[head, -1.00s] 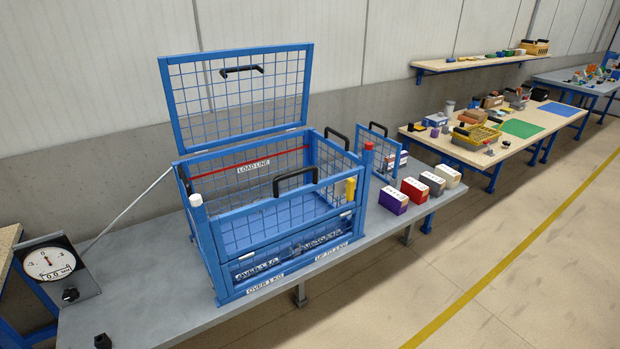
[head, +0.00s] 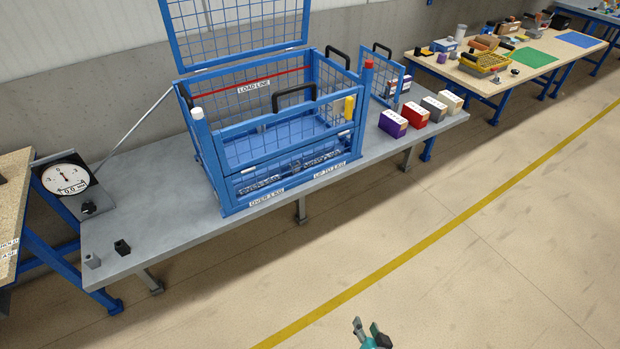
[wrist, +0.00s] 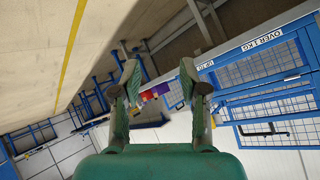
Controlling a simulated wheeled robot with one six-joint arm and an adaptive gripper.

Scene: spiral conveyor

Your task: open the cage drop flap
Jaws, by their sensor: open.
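The blue wire cage (head: 205,150) stands on the grey bench with its lid (head: 240,62) raised. Its front drop flap (head: 250,122) is upright and looks closed, with a black handle (head: 293,92) on its top rail. A yellow latch piece (head: 349,107) sits at the flap's right end, by the red-capped post. My gripper (head: 368,328) shows at the bottom of the head view, over the floor, well in front of the cage and apart from it. In the wrist view my gripper (wrist: 159,73) is open and empty, with the cage (wrist: 270,105) to its right.
The grey bench (head: 140,215) carries a dial gauge (head: 70,180) at left and several small boxes (head: 393,123) right of the cage. A smaller mesh panel (head: 385,75) stands behind them. Floor in front of the bench is clear.

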